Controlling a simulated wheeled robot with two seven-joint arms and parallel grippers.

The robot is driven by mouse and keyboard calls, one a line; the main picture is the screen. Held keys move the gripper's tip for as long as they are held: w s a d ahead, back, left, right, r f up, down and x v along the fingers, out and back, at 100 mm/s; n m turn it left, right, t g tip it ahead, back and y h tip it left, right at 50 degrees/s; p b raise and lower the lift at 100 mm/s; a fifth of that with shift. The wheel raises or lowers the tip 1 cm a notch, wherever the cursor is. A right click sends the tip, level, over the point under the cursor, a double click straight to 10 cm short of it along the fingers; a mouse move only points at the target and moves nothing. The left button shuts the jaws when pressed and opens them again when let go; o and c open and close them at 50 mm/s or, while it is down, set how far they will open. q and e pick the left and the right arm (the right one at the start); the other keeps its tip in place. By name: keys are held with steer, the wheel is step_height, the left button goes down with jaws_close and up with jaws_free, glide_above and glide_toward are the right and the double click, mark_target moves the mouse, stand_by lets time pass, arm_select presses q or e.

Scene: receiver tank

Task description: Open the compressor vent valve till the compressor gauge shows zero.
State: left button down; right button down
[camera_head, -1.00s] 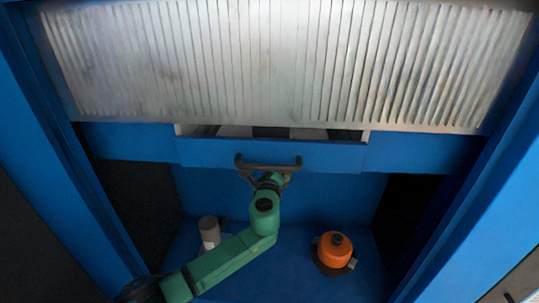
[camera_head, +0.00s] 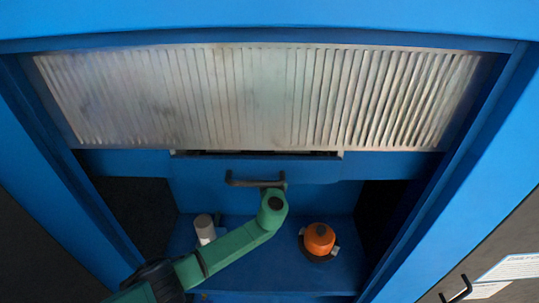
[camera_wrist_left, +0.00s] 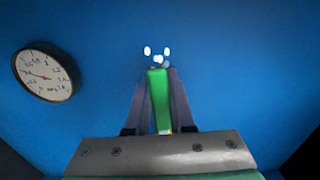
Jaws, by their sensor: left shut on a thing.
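In the left wrist view, a round white-faced gauge (camera_wrist_left: 45,73) with a black rim sits on the blue panel at the left. Its red needle lies across the left half of the dial; I cannot read its value surely. A green lever-like bar (camera_wrist_left: 158,98) stands between the fingers of my left gripper (camera_wrist_left: 159,85), which is shut on it. I cannot tell if it is the vent valve's handle. In the head view my green left arm reaches up to the dark handle (camera_head: 255,181) on the blue front; its fingertips are mostly hidden. My right gripper is not in view.
A ribbed metal panel (camera_head: 260,98) spans the top of the blue cabinet. A grey-white cylinder (camera_head: 204,229) and an orange canister (camera_head: 319,239) stand on the floor below, left and right of my arm. A paper sheet (camera_head: 515,267) is at lower right.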

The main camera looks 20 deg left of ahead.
arm_select(q)
steer(key=shift+w+d+r, duration=0.1)
steer(key=shift+w+r, duration=0.05)
steer(key=shift+r, duration=0.15)
steer(key=c, duration=1)
jaws_free()
steer(key=shift+o, duration=1.1)
steer(key=shift+f+m, duration=0.1)
steer(key=shift+m, duration=0.2)
steer(key=shift+f, duration=0.15)
steer(key=v, duration=1.4)
steer(key=shift+s+b, duration=0.2)
steer(key=shift+b, duration=0.15)
steer(key=shift+d+f, duration=0.1)
steer(key=shift+d, duration=0.05)
